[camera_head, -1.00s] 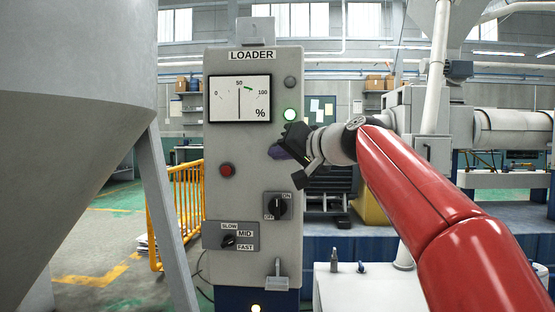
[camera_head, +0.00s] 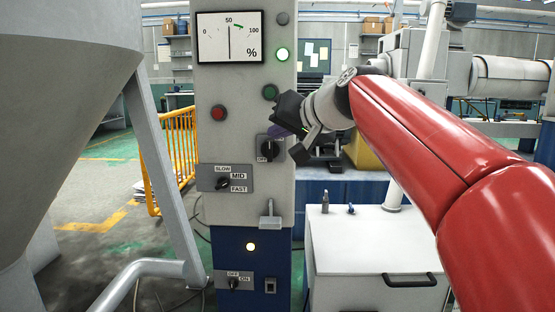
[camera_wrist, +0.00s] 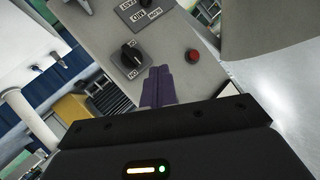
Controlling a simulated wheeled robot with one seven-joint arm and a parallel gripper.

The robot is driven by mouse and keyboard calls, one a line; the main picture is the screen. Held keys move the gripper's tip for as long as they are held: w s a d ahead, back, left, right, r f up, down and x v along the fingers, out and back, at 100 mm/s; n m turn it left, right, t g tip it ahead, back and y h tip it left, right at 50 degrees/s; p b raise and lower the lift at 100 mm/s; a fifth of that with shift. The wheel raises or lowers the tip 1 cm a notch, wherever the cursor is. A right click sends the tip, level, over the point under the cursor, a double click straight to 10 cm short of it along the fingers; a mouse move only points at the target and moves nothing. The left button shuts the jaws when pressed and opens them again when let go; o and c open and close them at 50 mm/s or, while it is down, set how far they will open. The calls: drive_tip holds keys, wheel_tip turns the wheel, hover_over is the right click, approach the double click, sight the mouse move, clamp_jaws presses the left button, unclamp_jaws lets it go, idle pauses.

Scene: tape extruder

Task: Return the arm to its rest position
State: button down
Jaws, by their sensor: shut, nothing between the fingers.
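My red arm reaches in from the right in the head view. My gripper (camera_head: 280,132) is in front of the loader panel (camera_head: 215,150), beside the green button (camera_head: 270,92) and above the ON/OFF knob (camera_head: 267,149), whose label it partly covers. In the wrist view my gripper (camera_wrist: 158,86) shows its purple fingers together and empty. They point at the panel between the black ON/OFF knob (camera_wrist: 132,55) and the red button (camera_wrist: 193,56). I cannot tell the exact gap to the panel.
A grey hopper (camera_head: 60,90) stands left, with a yellow railing (camera_head: 165,155) behind. A white cabinet (camera_head: 350,255) stands at lower right. A speed knob (camera_head: 223,184) is lower on the panel.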

drive_tip(key=s+d+f+g+h+p, duration=0.1)
drive_tip(key=s+d+f+h, duration=0.1)
drive_tip(key=s+d+f, duration=0.3)
drive_tip(key=s+d+f+g+h+p, duration=0.1)
drive_tip(key=s+d+f, duration=0.4)
drive_tip(key=s+f, duration=0.8)
drive_tip(key=s+d+f+m+g+h+p, duration=0.1)
drive_tip(key=s+d+f+g+h, duration=0.2)
drive_tip(key=s+f, duration=0.7)
drive_tip(key=shift+d+f+h, duration=0.85)
drive_tip(key=shift+d+h, duration=0.25)
drive_tip(key=shift+d, duration=0.15)
